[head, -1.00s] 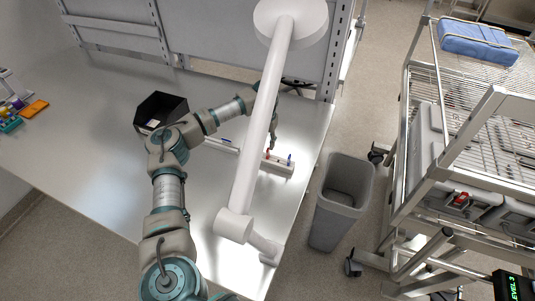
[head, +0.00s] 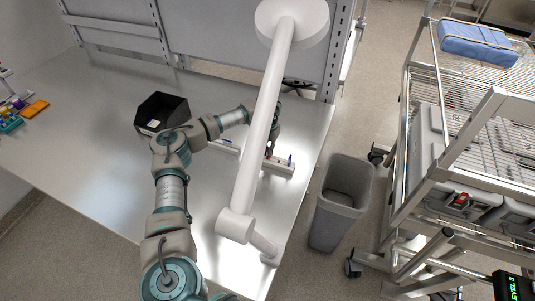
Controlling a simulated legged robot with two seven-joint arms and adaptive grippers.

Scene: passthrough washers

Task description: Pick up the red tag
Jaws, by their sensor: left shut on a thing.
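The red tag (head: 267,156) stands at the left part of a small white holder (head: 280,168) near the right edge of the bench; little of it shows. My left gripper (head: 269,150) reaches down over it from behind the white lamp arm and is shut on it. The fingertips are small and partly hidden by the lamp arm. I cannot tell whether the tag is clear of the holder. My right gripper is not in view.
A blue tag (head: 290,158) stands in the same holder. The white lamp arm (head: 262,130) crosses in front of my left forearm. A black bin (head: 161,110) sits on the bench (head: 90,115). A grey waste bin (head: 343,200) and wire cart (head: 460,150) stand right.

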